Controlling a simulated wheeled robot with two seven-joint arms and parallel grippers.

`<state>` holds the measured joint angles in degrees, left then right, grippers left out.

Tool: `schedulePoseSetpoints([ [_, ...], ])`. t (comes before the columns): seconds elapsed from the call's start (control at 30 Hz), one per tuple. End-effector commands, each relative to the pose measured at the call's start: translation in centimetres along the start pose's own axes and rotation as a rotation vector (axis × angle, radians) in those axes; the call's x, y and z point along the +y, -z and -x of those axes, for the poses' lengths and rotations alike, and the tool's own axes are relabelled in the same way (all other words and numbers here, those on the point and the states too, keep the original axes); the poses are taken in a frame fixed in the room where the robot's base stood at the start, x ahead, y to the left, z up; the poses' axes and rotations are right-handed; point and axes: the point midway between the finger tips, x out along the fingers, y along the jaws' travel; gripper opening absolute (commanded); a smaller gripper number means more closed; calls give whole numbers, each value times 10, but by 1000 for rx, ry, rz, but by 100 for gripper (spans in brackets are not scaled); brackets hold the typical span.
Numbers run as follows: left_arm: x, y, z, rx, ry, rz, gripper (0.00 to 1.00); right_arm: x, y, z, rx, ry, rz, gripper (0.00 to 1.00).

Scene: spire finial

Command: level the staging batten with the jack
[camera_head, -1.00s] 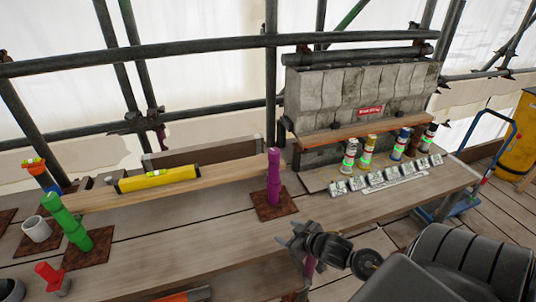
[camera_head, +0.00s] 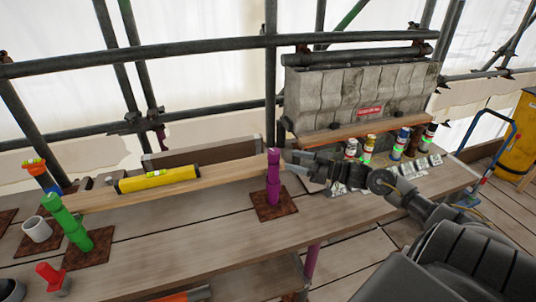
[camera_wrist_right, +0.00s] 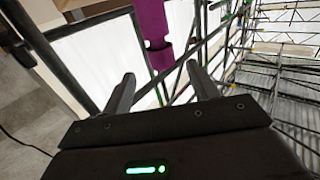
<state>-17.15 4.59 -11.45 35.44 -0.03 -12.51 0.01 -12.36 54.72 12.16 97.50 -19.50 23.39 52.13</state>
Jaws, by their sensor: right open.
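The staging batten (camera_head: 215,172) is a long pale plank, its right end at the purple screw jack (camera_head: 273,180) and its left end near the green jack (camera_head: 72,228). A yellow spirit level (camera_head: 158,179) lies on the batten. My right gripper (camera_head: 288,161) is open, just right of the purple jack's upper part, pointing at it. In the right wrist view the purple post (camera_wrist_right: 151,28) shows ahead, beyond the open fingertips (camera_wrist_right: 162,80); I see no grip on it. My left gripper is not in view.
Several paint-can-like cylinders (camera_head: 369,146) stand at the right below a stone block (camera_head: 355,92). A red-topped piece (camera_head: 50,275) and a white cup (camera_head: 36,229) are at the left. Scaffold tubes (camera_head: 200,46) cross behind. The bench front (camera_head: 190,248) is clear.

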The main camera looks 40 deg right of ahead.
Motion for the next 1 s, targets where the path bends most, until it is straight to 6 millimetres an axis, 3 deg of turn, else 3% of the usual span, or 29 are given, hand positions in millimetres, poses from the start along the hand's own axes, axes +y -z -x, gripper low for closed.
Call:
schedulePoseSetpoints([
  [0.53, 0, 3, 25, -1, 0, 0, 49, 0, 3, -86, 3, -1, 0, 59],
  [0.7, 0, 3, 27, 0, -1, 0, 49, -1, 1, -97, 1, 1, 1, 59],
  [1.0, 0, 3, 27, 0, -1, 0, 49, -1, 0, -99, 0, 1, 2, 59],
])
